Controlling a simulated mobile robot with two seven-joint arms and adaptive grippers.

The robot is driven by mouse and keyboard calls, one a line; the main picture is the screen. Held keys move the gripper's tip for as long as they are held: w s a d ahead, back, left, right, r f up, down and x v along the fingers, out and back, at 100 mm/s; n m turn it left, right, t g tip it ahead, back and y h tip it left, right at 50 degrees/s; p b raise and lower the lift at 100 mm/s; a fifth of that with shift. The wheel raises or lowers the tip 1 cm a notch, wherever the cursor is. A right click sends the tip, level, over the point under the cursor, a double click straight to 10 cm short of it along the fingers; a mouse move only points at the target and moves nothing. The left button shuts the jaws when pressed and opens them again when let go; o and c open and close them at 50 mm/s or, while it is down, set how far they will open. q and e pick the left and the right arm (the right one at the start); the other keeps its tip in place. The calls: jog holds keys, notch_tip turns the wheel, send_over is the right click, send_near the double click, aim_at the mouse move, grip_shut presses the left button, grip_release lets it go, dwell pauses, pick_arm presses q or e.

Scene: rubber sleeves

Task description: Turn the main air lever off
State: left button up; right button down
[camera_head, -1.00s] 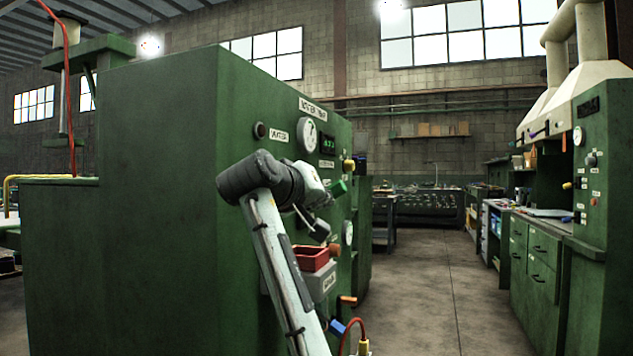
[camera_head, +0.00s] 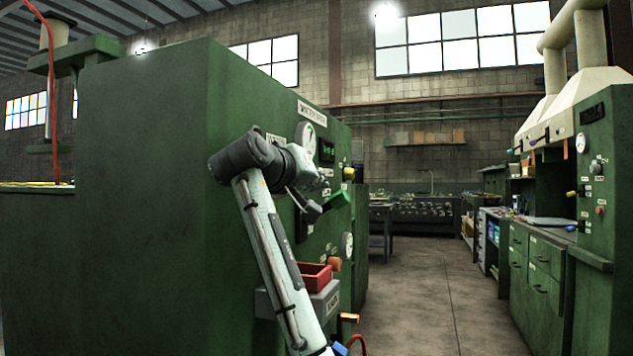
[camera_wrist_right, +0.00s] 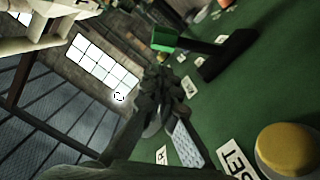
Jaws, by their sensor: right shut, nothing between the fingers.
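A lever with a green grip (camera_head: 338,200) and a dark arm stands out from the side of the green machine. It also shows in the wrist view (camera_wrist_right: 167,40), with its black bar running to the panel. A blue-handled part (camera_head: 340,348) shows low at the picture's edge by a red hose. I cannot read which is the main air lever. My right gripper (camera_head: 318,180) is in front of the panel, just above and left of the green grip. In the wrist view its dark fingers (camera_wrist_right: 158,85) are shut and empty, apart from the green-gripped lever. My left gripper is out of view.
The green machine (camera_head: 145,180) fills the left, with a gauge (camera_head: 347,245) and a yellow knob (camera_wrist_right: 288,150) on its panel. A red tray (camera_head: 316,276) juts out below my arm. The aisle floor (camera_head: 425,300) is clear; green cabinets (camera_head: 535,265) line its right.

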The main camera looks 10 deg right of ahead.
aim_at(332, 196)
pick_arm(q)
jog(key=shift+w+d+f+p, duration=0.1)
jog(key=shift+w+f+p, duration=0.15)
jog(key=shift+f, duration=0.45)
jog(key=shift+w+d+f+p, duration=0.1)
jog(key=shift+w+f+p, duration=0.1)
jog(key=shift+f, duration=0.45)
pick_arm(e)
jog(key=shift+x, duration=3.5)
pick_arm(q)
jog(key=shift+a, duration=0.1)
